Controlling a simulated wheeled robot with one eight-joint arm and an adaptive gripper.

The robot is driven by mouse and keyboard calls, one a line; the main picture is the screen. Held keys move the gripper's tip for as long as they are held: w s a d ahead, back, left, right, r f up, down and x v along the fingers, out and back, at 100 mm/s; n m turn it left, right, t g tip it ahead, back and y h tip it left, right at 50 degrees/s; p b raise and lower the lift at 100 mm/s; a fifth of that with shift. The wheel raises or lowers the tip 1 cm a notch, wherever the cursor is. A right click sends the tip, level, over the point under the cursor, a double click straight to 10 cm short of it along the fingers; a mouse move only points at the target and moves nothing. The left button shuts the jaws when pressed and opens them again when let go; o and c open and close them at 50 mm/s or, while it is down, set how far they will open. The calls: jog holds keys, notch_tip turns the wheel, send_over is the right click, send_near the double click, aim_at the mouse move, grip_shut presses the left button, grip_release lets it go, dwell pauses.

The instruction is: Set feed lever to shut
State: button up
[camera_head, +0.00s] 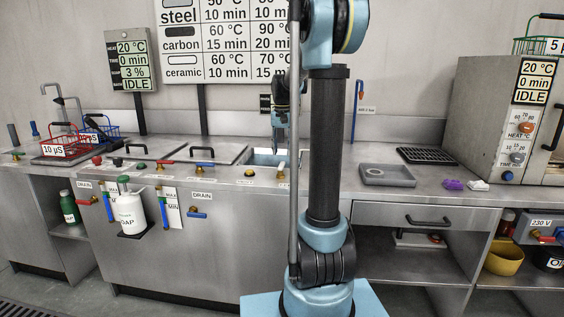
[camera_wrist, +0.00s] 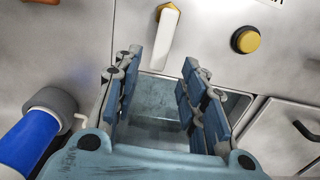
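A cream-handled lever (camera_head: 281,168) with an orange hub stands on the front strip of the counter, before the open basin. It also shows in the wrist view (camera_wrist: 165,38), just beyond the fingertips, its handle pointing toward the basin. The label by it is too small to read, so I cannot tell whether it is the feed lever. My gripper (camera_head: 281,117) hangs fingers down over the basin. In the wrist view its two fingers (camera_wrist: 160,75) are apart with nothing between them. The gripper is apart from the lever.
A yellow-orange knob (camera_head: 249,173) sits beside the cream lever, and a red-handled lever (camera_head: 167,162) farther left. A blue-handled lever (camera_head: 197,215) is on the front panel by the DRAIN label. Lidded tanks (camera_head: 207,153) lie left of the basin. A grey tray (camera_head: 387,175) stands right.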

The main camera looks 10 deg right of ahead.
aim_at(282, 163)
jog(key=shift+f, duration=2.6)
grip_shut()
